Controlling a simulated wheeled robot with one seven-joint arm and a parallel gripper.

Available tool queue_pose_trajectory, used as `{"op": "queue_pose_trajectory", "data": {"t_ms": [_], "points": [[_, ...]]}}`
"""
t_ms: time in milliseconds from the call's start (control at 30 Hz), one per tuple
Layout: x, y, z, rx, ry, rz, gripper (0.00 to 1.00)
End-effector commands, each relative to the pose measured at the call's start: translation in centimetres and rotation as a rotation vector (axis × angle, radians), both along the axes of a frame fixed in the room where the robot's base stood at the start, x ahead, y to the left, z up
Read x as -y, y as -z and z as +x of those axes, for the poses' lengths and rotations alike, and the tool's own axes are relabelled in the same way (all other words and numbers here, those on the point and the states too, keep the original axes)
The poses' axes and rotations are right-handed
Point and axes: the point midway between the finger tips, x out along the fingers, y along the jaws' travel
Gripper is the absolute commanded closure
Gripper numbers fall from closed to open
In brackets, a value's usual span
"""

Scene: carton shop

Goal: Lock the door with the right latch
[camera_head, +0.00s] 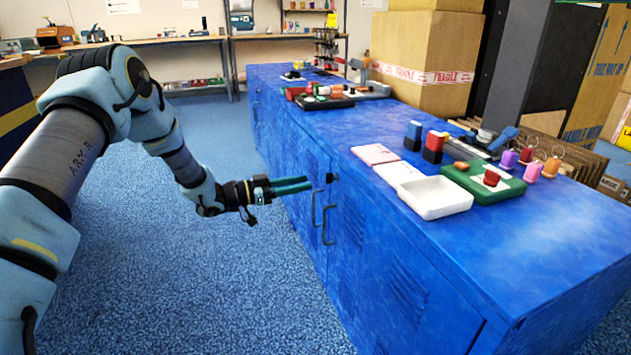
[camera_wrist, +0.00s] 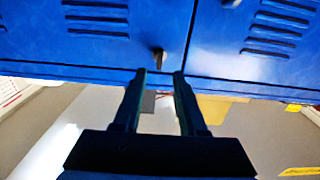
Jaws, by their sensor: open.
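The blue cabinet (camera_head: 385,260) has two adjacent doors with grey bar handles (camera_head: 328,225). A small dark latch (camera_head: 331,178) sits near the top of the doors, close to the seam. In the wrist view the latch (camera_wrist: 158,57) is a short dark lever, roughly upright in the picture, left of the door seam (camera_wrist: 190,40). My gripper (camera_head: 309,184) is open and empty in front of the doors, its teal fingers pointing at the latch. In the wrist view the latch appears between the fingertips (camera_wrist: 162,73), a little beyond them. I see no contact.
The cabinet top (camera_head: 480,240) holds a white tray (camera_head: 434,197), a green tray (camera_head: 500,182), stamps and other small items. Cartons (camera_head: 425,60) stand behind it. A workbench (camera_head: 150,42) runs along the back wall. The blue floor (camera_head: 215,270) before the doors is clear.

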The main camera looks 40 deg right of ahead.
Motion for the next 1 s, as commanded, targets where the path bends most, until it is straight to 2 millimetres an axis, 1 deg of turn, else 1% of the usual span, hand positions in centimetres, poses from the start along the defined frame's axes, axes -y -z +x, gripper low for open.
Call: {"op": "queue_pose_trajectory", "data": {"t_ms": [33, 100, 200, 300, 867, 933, 967, 1000], "points": [[-1.0, 0.0, 0.4, -0.002, -0.002, 0.001, 0.59], [-1.9, 0.0, 0.8, -0.002, -0.002, 0.001, 0.59], [-3.0, 0.0, 1.1, -0.002, 0.000, 0.001, 0.59], [-3.6, 0.0, 1.4, -0.002, -0.001, 0.000, 0.59], [-3.8, 0.0, 1.4, -0.001, 0.000, 0.000, 0.59], [-3.9, -0.2, 1.8, 0.005, -0.015, 0.007, 0.59], [-3.9, -0.3, 2.2, 0.012, -0.031, 0.015, 0.59], [-4.2, -0.6, 3.1, 0.023, -0.065, 0.033, 0.59]]}}
